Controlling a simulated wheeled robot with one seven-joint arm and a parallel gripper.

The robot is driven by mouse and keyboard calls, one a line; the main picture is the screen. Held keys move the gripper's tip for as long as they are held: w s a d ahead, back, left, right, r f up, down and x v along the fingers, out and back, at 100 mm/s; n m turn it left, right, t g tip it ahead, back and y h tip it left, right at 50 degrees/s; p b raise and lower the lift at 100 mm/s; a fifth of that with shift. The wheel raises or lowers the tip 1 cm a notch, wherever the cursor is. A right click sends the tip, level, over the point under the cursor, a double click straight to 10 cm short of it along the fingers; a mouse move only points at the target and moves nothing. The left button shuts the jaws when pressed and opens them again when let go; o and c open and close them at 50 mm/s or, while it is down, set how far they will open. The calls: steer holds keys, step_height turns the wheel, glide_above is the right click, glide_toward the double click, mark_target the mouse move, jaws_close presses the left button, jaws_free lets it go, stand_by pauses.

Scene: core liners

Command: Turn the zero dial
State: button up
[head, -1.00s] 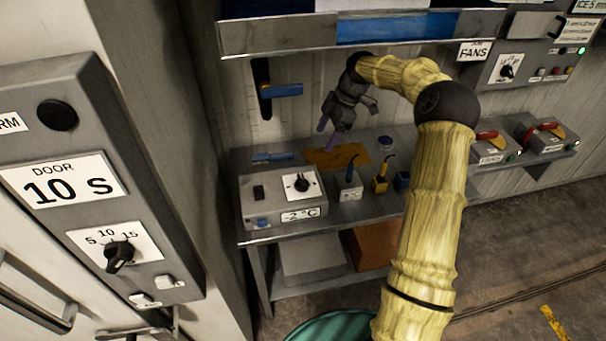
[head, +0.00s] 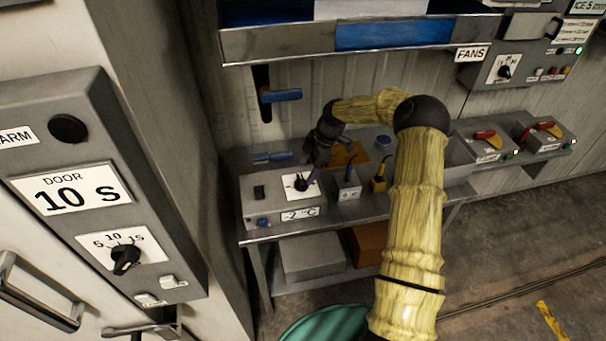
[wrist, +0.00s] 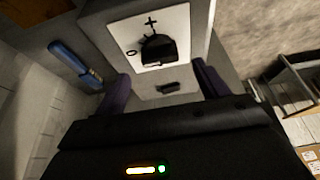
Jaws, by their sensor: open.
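The zero dial is a black knob (head: 301,184) on a white plate, on top of a grey box (head: 256,212) labelled "-2 °C" on the metal bench. In the wrist view the knob (wrist: 158,50) sits on its white plate with a plus mark and a small circle. My gripper (head: 311,170) is just above the box, close to the knob. In the wrist view its two purple fingers (wrist: 163,88) are apart with nothing between them, and the knob lies beyond their tips. The near finger partly covers the dial plate in the head view.
Small boxes with a blue (head: 347,188) and a yellow connector (head: 379,184) stand right of the dial box. A blue-handled lever (head: 281,95) is on the wall behind. A shelf edge (head: 350,42) overhangs the bench. The door panel (head: 100,195) is at left.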

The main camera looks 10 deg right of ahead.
mark_target(302, 179)
steer(key=shift+p+x, duration=0.45)
steer(key=shift+x, duration=1.8)
steer(key=c, duration=1)
